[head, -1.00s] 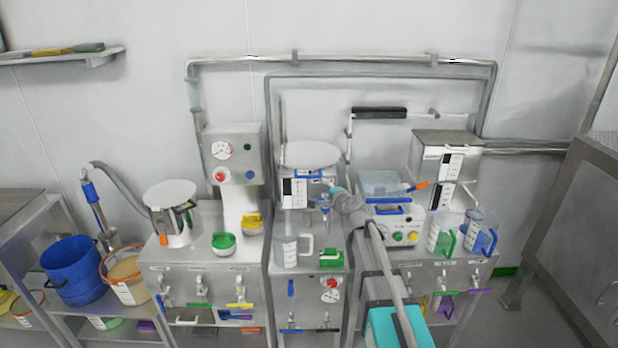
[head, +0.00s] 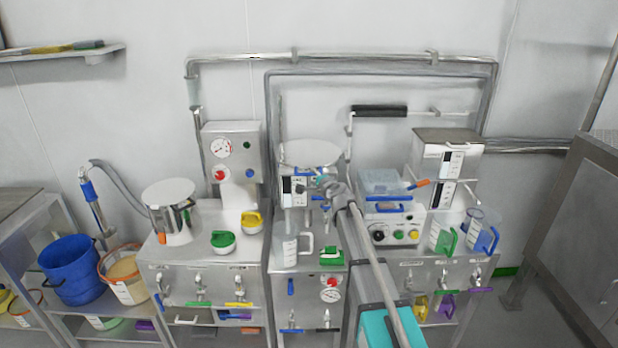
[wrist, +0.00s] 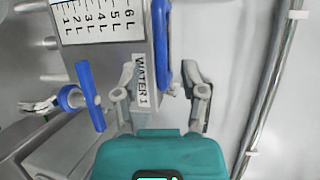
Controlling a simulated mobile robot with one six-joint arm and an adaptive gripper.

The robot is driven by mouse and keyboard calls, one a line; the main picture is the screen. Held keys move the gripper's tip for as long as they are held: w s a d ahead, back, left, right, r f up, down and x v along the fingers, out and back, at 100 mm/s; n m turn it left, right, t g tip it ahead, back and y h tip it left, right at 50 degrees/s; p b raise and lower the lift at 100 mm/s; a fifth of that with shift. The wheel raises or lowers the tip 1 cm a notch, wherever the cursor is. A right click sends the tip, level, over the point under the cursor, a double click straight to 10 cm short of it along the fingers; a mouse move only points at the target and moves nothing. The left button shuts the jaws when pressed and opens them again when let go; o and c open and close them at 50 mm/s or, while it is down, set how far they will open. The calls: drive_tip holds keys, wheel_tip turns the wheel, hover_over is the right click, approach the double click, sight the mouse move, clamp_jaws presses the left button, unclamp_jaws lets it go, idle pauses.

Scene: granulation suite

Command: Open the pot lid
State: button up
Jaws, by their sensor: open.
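A steel pot (head: 297,189) labelled WATER 1 stands at the centre back, with a flat round lid (head: 308,152) that looks shut on top. In the wrist view its scale plate (wrist: 98,20) and a blue bar handle (wrist: 163,45) near its upper edge show close up. My gripper (wrist: 160,97) is open and empty, its fingers apart at the pot's front near the blue handle. I cannot tell whether they touch it. In the head view my gripper (head: 322,184) covers part of the pot's front right.
A blue tap (wrist: 88,95) sticks out low on the pot. A clear jug (head: 285,248) and a green-handled item (head: 331,256) stand below. A lidded steel vessel (head: 168,195) is at left, and a device with a clear tray (head: 383,182) is at right.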

sight(309, 174)
drive_tip(key=shift+b+x, duration=0.3)
drive_tip(key=shift+x, duration=1.95)
clamp_jaws()
